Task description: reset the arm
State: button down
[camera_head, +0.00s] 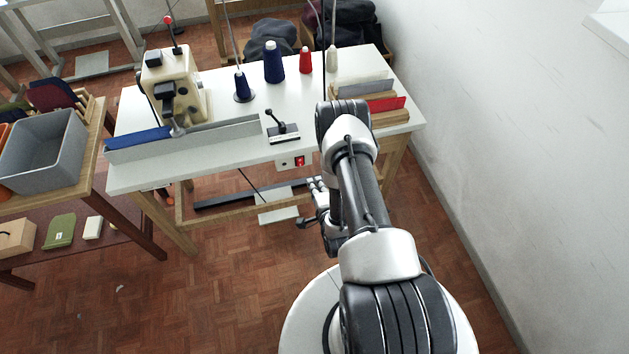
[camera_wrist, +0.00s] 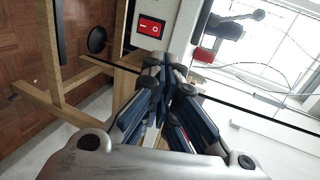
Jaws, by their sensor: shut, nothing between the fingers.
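My gripper (camera_head: 309,221) hangs in front of the white sewing table (camera_head: 232,150), below the level of its top, at the end of my folded arm. It holds nothing. In the wrist view my gripper (camera_wrist: 160,75) is shut, its dark fingers brought together. A red rocker switch (camera_wrist: 151,27) on a white box shows close beyond the fingertips there. The same red switch (camera_head: 299,161) sits under the table's front edge in the head view. Part of the gripper is hidden behind my arm in the head view.
The table carries a cream buttonhole machine (camera_head: 172,88), a black lever clamp (camera_head: 282,129), several thread cones (camera_head: 274,62) and a wooden rack (camera_head: 372,96). A side shelf with a grey bin (camera_head: 42,150) stands left. A wall (camera_head: 500,130) rises right. Floor at front left is mostly clear.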

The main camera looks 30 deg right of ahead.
dwell(0.4)
jog(key=w+a+r+n+g+y, duration=0.15)
jog(key=w+r+n, duration=0.3)
jog(key=r, duration=0.55)
jog(key=w+a+r+n+g+y, duration=0.15)
jog(key=w+r+n, duration=0.3)
jog(key=r, duration=0.65)
jog(key=s+a+r+n+g, duration=0.1)
jog(key=s+a+r+n, duration=0.15)
jog(key=r, duration=0.35)
jog(key=s+a+r+n+g, duration=0.1)
jog(key=s+a+r, duration=0.2)
jog(key=r, duration=0.3)
jog(key=s+a+r+n+g, duration=0.1)
jog(key=s+a+r+n, duration=0.1)
jog(key=s, duration=0.7)
jog(key=s+a+r+n+g, duration=0.1)
jog(key=s+a+r+n, duration=0.2)
jog(key=s, duration=0.6)
jog(key=s+a+r+n+g+y, duration=0.1)
jog(key=s+a+r+n+g, duration=0.1)
jog(key=s+r, duration=0.3)
jog(key=s+a+n, duration=0.1)
jog(key=s, duration=0.3)
jog(key=shift+s+r+n, duration=0.15)
jog(key=shift+r+n, duration=0.2)
